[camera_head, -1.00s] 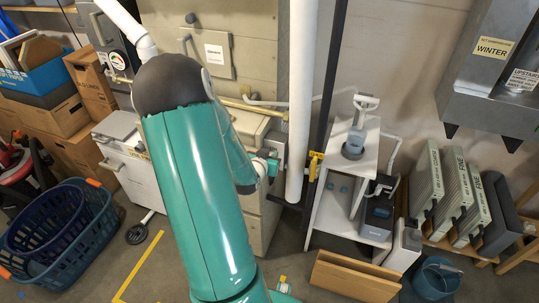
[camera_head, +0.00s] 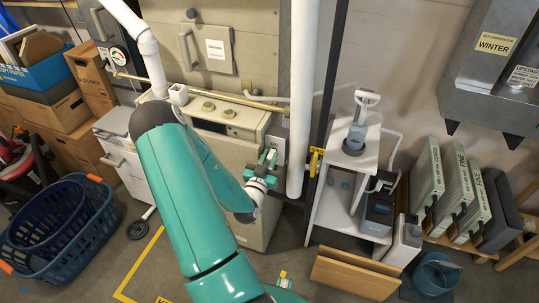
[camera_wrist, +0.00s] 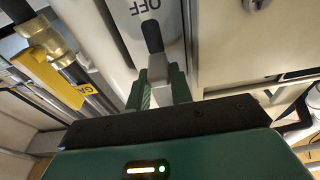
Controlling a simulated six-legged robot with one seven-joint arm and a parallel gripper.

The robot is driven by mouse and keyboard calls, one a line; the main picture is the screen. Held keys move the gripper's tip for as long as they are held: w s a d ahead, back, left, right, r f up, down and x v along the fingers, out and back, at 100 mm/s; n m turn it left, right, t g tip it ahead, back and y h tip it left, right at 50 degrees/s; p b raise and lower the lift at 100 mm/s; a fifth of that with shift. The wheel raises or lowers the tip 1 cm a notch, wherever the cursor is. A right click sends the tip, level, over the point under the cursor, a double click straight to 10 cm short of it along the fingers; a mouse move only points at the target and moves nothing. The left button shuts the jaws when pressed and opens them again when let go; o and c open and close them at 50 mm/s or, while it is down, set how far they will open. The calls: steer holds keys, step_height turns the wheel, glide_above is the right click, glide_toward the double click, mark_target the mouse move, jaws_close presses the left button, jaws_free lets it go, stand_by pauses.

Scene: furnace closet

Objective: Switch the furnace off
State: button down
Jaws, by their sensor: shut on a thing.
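The furnace (camera_head: 245,123) is a beige cabinet against the back wall, partly hidden behind my arm. A light grey switch box (camera_head: 276,146) is at its right side, by the white pipe. In the wrist view, the switch box (camera_wrist: 172,12) fills the top middle and shows the word OFF upside down. A dark switch lever (camera_wrist: 152,37) sticks out below that word. My gripper (camera_wrist: 158,72) has its green fingers at the lever's end and is shut on it. The gripper also shows in the head view (camera_head: 265,166).
A yellow gas valve handle (camera_head: 316,160) and yellow-tagged pipe (camera_wrist: 62,75) are close beside the switch. A white vertical pipe (camera_head: 301,90) stands just right of it. A white shelf (camera_head: 330,205) is further right. Laundry baskets (camera_head: 60,225) stand at the left.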

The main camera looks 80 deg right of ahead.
steer(key=h, duration=0.1)
steer(key=f+h, duration=0.1)
steer(key=shift+f+h, duration=0.25)
steer(key=shift+h, duration=0.15)
steer(key=shift+d+f+h, duration=0.1)
steer(key=shift+f+h, duration=0.15)
steer(key=shift+h, duration=0.45)
steer(key=shift+d+f+h, duration=0.1)
steer(key=shift+f+h, duration=0.15)
steer(key=shift+h, duration=0.45)
steer(key=c, duration=1.5)
jaws_free()
steer(key=shift+d, duration=0.1)
steer(key=v, duration=1.4)
steer(key=shift+w+d, duration=0.1)
